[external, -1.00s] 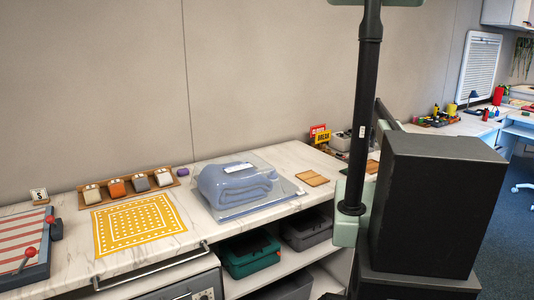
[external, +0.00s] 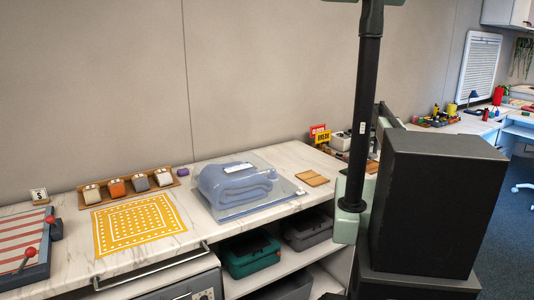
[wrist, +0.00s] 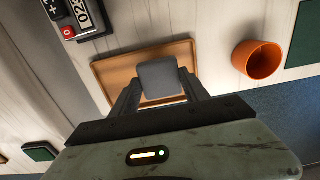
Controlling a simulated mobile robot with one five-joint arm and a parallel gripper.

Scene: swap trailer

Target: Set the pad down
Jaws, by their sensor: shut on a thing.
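In the wrist view a small grey pad (wrist: 159,76) with rounded corners is between the two dark fingers of my gripper (wrist: 160,95). The gripper is shut on it. The pad is over a brown wooden tray (wrist: 112,69) with a raised rim. I cannot tell whether the pad touches the tray. In the external view the gripper and the held pad are not visible; my arm and a large dark box stand in the foreground.
In the wrist view an orange cup (wrist: 258,60) stands right of the tray, near the worktop edge. A device with a display and buttons (wrist: 82,16) is at upper left. Dark green squares lie at right (wrist: 304,38) and lower left (wrist: 40,152).

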